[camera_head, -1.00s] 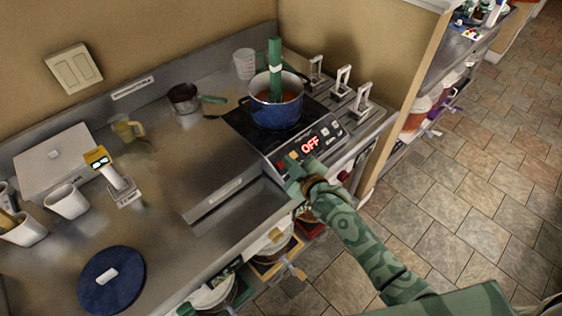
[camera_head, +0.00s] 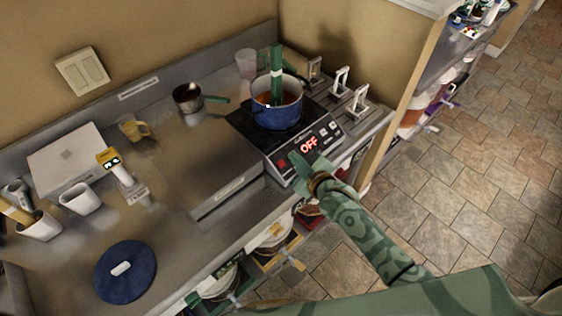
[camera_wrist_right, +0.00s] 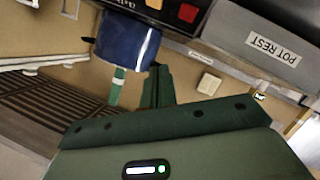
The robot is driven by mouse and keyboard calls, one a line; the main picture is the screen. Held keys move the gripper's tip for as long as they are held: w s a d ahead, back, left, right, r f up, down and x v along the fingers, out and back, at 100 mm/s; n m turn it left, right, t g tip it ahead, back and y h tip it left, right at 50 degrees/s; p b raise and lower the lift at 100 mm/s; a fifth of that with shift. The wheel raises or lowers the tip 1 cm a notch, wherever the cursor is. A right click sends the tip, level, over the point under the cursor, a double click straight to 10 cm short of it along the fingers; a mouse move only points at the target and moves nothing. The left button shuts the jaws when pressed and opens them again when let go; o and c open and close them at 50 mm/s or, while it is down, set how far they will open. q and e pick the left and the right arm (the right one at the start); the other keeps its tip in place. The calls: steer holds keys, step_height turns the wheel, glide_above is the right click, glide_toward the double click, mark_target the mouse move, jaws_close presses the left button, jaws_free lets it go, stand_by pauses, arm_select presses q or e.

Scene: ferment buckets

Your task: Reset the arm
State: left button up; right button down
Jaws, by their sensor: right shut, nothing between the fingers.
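My right gripper (camera_head: 308,165) is shut and empty. In the head view it is at the front of the induction cooker's control panel (camera_head: 283,163), just below the red OFF display (camera_head: 309,146); I cannot tell if it touches the panel. Its dark green fingers (camera_wrist_right: 158,88) are together in the right wrist view. The blue pot (camera_head: 277,112) stands on the cooker with reddish contents and a green-handled tool (camera_head: 276,70) standing in it. The pot also shows in the right wrist view (camera_wrist_right: 125,42). My left gripper is not in view.
A blue round lid (camera_head: 135,285), a small saucepan (camera_head: 187,96) and white cups (camera_head: 80,200) are on the steel counter. The "POT REST" block (camera_wrist_right: 255,52) is near the cooker. Metal brackets (camera_head: 341,80) stand at right. Tiled floor beyond is clear.

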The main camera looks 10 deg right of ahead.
steer(key=s+d+f+m+g+h+b, duration=0.1)
steer(key=s+d+f+m+g+b, duration=0.15)
steer(key=s+f, duration=0.55)
steer(key=s+d+f+m+g+h+b, duration=0.15)
steer(key=s+d+f, duration=0.3)
steer(key=f, duration=0.85)
steer(key=s+d+f+m+g+h+b, duration=0.1)
steer(key=s+d+f+m+g+b, duration=0.15)
steer(key=s+f, duration=0.6)
steer(key=s+d+f+g+b, duration=0.1)
steer(key=s+f+g+b, duration=0.1)
steer(key=s+f, duration=0.4)
steer(key=s+d+f+g+h+b, duration=0.1)
steer(key=s+f, duration=0.5)
steer(key=s, duration=0.6)
steer(key=s+d+f+g+b, duration=0.2)
steer(key=s+f, duration=0.4)
steer(key=s, duration=0.3)
steer(key=m+g+b, duration=0.1)
steer(key=b, duration=0.1)
steer(key=shift+s+f+g+b, duration=0.2)
steer(key=shift+s+g+b, duration=0.15)
steer(key=shift+s+b, duration=0.05)
